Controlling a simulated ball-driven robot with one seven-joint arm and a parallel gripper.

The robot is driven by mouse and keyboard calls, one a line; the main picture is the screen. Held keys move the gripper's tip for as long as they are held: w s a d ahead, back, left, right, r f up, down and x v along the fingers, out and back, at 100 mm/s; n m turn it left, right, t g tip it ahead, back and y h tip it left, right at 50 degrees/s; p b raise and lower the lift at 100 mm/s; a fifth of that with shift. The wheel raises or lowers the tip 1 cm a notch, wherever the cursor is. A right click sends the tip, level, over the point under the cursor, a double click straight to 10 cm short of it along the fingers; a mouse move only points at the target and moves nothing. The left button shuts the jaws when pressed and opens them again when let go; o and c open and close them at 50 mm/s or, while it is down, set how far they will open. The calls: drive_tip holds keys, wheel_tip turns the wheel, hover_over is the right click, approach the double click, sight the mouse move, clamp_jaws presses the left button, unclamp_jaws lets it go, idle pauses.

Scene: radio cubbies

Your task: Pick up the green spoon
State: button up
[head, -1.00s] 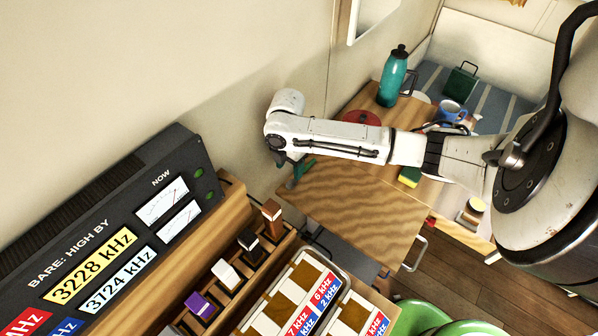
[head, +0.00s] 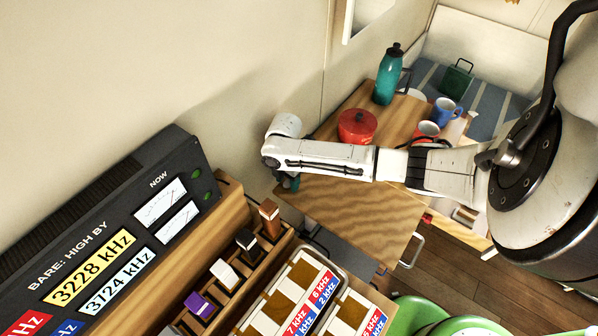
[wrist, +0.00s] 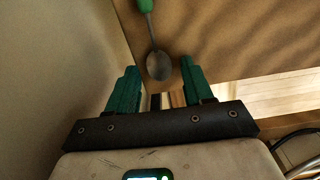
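The green spoon (wrist: 158,66) shows in the wrist view, lying on the wooden table top (head: 350,205). Its green handle runs off the top edge of the picture and its grey metal bowl points toward my gripper. My gripper (wrist: 159,68) is open, with one green finger on each side of the bowl's end in the picture. I cannot tell the height of the fingers above the table. In the head view the fingers (head: 289,182) show below the arm's end, at the table's left edge by the wall. The spoon is not visible there.
A red pot (head: 357,126), a teal bottle (head: 388,75), a red mug (head: 428,129) and a blue mug (head: 446,112) stand on the far part of the table, behind my arm. The wall borders the table's left side. The near table top is clear.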

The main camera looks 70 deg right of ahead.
clamp_jaws()
drive_tip(key=shift+r, duration=0.1)
idle(0.3)
